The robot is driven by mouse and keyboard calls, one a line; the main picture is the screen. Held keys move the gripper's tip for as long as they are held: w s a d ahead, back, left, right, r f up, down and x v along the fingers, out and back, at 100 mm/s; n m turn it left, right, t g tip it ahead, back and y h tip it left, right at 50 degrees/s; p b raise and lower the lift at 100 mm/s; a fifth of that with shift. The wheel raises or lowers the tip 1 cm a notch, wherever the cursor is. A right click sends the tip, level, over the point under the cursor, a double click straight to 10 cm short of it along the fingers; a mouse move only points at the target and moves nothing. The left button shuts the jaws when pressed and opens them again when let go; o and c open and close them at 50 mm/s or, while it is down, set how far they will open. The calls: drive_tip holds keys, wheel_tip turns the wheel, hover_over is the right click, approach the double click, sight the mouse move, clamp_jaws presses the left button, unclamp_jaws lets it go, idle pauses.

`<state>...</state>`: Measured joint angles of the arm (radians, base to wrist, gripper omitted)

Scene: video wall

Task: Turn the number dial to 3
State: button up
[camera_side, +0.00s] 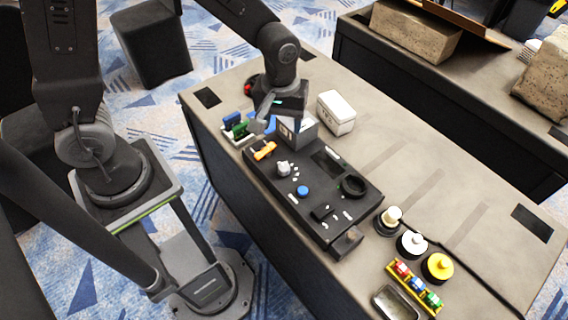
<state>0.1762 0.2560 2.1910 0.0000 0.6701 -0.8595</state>
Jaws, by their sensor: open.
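A dark control panel (262,172) lies on the table. A light grey knob (283,167) sits at its left part with small white marks beside it, and it looks like the number dial. The marks are too small to read, so I cannot tell where the dial points. My gripper (276,122) is open, above the table behind the panel's far left end, near a grey box (303,133). It is apart from the knob. The arm hides part of the area around the gripper.
The panel also carries a blue button (303,191), a black ring (353,185) and an orange switch (265,150). A white box (336,113) stands behind. Green and blue pieces (239,127) stand left. Round knobs (438,266) and a metal tray (396,303) are at right.

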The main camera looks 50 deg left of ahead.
sight(284, 166)
drive_tip(key=f, duration=1.5)
drive_tip(key=shift+w+d+f, duration=0.1)
drive_tip(key=shift+d+f, duration=0.05)
drive_tip(key=shift+d, duration=0.05)
drive_tip(key=shift+c, duration=0.2)
drive_tip(key=c, duration=0.9)
drive_tip(key=m, duration=0.5)
drive_tip(key=shift+m, duration=0.3)
drive_tip(key=m, duration=0.5)
drive_tip(key=shift+d+m, duration=0.1)
drive_tip(key=shift+m, duration=0.2)
